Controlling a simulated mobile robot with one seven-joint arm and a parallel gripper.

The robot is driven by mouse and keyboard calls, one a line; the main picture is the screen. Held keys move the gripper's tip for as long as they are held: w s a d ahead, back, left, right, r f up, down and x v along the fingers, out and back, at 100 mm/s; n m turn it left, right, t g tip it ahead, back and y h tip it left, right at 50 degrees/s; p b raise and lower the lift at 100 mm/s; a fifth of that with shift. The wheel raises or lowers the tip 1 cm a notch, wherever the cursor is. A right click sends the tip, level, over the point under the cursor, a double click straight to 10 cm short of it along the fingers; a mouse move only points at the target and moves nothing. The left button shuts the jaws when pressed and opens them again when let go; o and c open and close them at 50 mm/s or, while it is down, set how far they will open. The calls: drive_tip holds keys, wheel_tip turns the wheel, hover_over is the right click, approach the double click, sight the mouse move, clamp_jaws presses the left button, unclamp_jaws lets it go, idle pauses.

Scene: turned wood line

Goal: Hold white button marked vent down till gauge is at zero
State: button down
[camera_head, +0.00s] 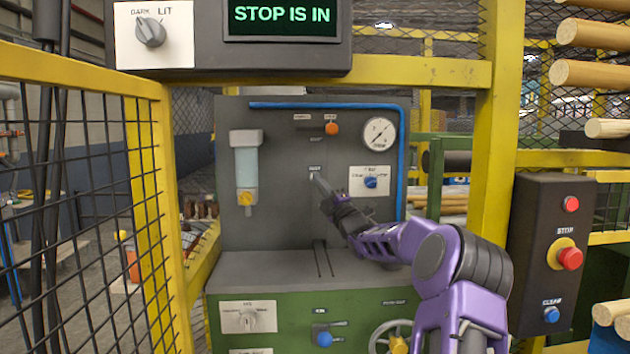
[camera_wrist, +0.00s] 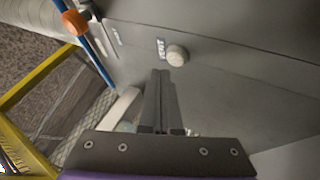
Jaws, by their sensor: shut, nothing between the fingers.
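The white round button (camera_wrist: 177,55) stands out of the grey panel in the wrist view, beside a small label (camera_wrist: 161,47). My gripper (camera_wrist: 160,74) is shut and empty, its tips close to the button; I cannot tell whether they touch it. In the head view my gripper (camera_head: 318,178) reaches the panel just under the small vent label (camera_head: 314,168), and its tips hide the button there. The round gauge (camera_head: 380,134) is on the panel's upper right, its dark needle lying aslant; its numbers are too small to read.
A blue knob (camera_head: 371,182) on a white plate sits right of my gripper, an orange knob (camera_head: 332,128) above. A blue pipe (camera_head: 401,165) runs down the panel's right edge. Yellow posts (camera_head: 490,130) frame the opening. A display (camera_head: 282,17) reads "STOP IS IN".

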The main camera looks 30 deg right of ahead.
drive_tip(key=s, duration=0.1)
drive_tip(key=s+a, duration=0.2)
drive_tip(key=s, duration=0.1)
idle(0.6)
